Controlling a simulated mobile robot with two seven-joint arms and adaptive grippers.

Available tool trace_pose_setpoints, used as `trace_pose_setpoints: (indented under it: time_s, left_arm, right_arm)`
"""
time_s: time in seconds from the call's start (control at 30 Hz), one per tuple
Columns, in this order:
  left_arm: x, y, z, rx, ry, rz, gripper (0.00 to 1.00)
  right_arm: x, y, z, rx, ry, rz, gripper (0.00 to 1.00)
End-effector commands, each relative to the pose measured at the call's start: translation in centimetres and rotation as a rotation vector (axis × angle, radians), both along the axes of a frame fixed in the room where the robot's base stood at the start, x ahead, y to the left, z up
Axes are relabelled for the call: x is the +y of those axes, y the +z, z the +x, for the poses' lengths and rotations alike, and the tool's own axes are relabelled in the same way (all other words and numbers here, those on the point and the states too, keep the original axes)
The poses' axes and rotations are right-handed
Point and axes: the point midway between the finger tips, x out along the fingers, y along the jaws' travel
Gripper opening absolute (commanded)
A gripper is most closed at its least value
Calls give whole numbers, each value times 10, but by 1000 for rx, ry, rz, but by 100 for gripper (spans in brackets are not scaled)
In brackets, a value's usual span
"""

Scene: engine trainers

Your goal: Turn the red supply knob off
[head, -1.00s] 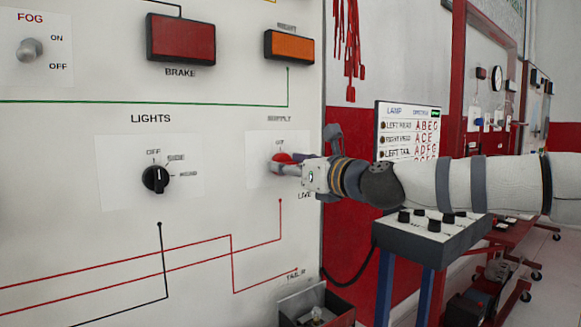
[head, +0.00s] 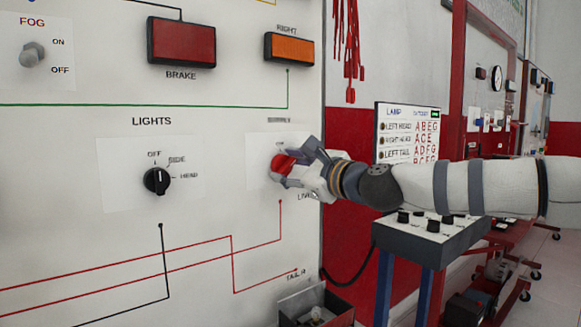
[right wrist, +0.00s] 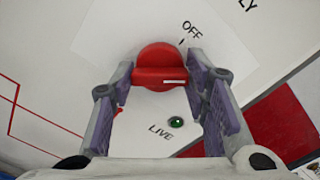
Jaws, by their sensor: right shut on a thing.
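The red supply knob (head: 282,163) is on the white panel, below the supply label at the panel's right side. In the right wrist view the knob (right wrist: 157,66) has a raised grip bar with a white mark at its right end. My right gripper (head: 290,166) is shut on the knob, with a finger at each end of the bar. In the head view the fingers partly cover the knob and its labels. My left gripper is out of view.
The black lights knob (head: 156,181) is left of the supply knob. A small green indicator (right wrist: 176,122) is beside LIVE. A grey control box (head: 432,233) on blue legs stands right of the panel, under my right arm. An open box (head: 316,305) is below.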

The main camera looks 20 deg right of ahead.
Motion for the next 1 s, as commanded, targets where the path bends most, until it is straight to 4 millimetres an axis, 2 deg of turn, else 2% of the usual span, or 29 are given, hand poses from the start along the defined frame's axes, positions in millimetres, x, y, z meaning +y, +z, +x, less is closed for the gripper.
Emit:
trace_pose_setpoints:
  time_s: [0.6, 1.0]
  left_arm:
    - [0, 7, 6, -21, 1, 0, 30]
    - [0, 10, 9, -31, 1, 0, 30]
  right_arm:
    - [-1, 0, 0, -194, -2, -535, 14]
    - [0, 0, 0, -277, -2, -766, 14]
